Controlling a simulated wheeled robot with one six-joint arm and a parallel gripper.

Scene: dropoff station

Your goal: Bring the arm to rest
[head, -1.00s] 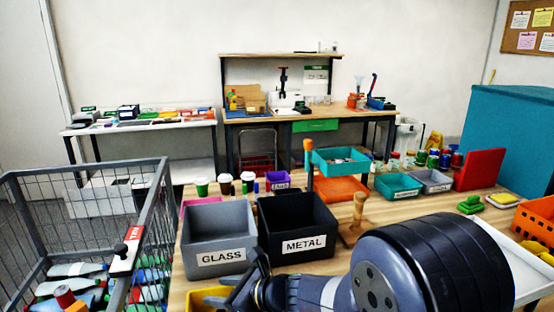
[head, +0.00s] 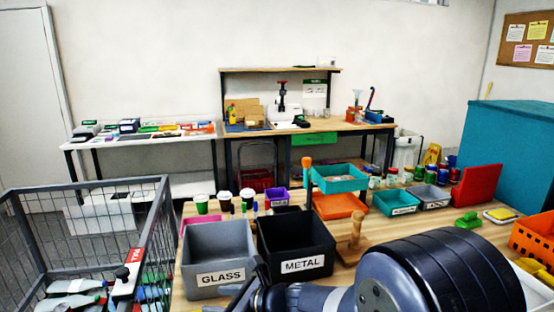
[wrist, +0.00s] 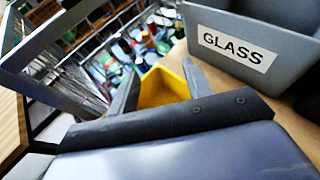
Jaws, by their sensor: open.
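My gripper shows in the wrist view (wrist: 160,88) with its two dark fingers spread apart and nothing between them. A yellow bin (wrist: 163,86) lies beyond the fingers, partly hidden by them. In the head view my dark arm fills the bottom right, and the gripper end (head: 250,285) is by the front of the grey GLASS bin and black METAL bin, its fingertips partly cut off by the lower edge.
The grey GLASS bin (head: 218,258) and black METAL bin (head: 297,245) stand close to the gripper. A wire cart (head: 90,240) with bottles stands at left. A wooden stand (head: 352,240), teal trays and an orange crate (head: 535,235) occupy the table.

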